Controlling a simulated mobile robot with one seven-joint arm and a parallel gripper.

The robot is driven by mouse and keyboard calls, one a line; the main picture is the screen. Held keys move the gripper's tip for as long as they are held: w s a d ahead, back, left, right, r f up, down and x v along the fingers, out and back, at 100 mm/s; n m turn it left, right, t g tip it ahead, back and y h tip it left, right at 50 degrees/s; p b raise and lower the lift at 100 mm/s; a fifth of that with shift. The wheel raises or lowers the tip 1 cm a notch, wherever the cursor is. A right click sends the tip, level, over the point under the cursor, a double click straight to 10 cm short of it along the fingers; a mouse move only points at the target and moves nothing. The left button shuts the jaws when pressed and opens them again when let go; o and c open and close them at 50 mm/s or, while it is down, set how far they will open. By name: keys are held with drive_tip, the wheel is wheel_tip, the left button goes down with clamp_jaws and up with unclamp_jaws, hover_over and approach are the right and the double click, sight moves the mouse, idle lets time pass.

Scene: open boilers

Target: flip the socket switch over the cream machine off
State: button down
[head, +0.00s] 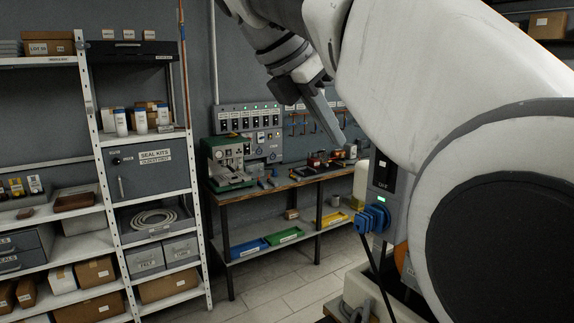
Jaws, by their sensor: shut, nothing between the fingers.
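A cream machine (361,288) shows in part at the bottom, right of centre, cut off by my arm and the picture edge. Above it is a grey socket box (376,197) with a black switch (384,172) and a lit green lamp. The switch position is too small to read. A blue plug (373,218) sits in the socket and a black cable hangs from it. My gripper (338,138) is shut and empty, pointing down and right, up and left of the socket box in the picture. My arm covers the right side.
A workbench (285,182) at the back carries a green machine (229,161) and small parts, with a panel of switches (250,130) on the wall behind. Coloured bins stand on its lower shelf. Shelving (97,125) fills the left. The tiled floor (275,290) in the middle is clear.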

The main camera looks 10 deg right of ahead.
sight(378, 177)
drive_tip(key=x, duration=0.3)
drive_tip(key=d+x, duration=0.1)
drive_tip(key=x, duration=0.3)
drive_tip(key=r+x, duration=0.1)
drive_tip(key=x, duration=0.2)
drive_tip(key=shift+w+d+f, duration=0.2)
drive_tip(key=shift+w+d, duration=0.05)
drive_tip(key=shift+d, duration=0.1)
drive_tip(key=shift+w+d+f, duration=0.1)
drive_tip(key=shift+w+d, duration=0.15)
drive_tip(key=shift+d, duration=0.45)
drive_tip(key=shift+w+d+f+h+b, duration=0.1)
drive_tip(key=shift+d+f+h+b, duration=0.05)
drive_tip(key=shift+f+h+b, duration=0.35)
drive_tip(key=shift+r, duration=0.5)
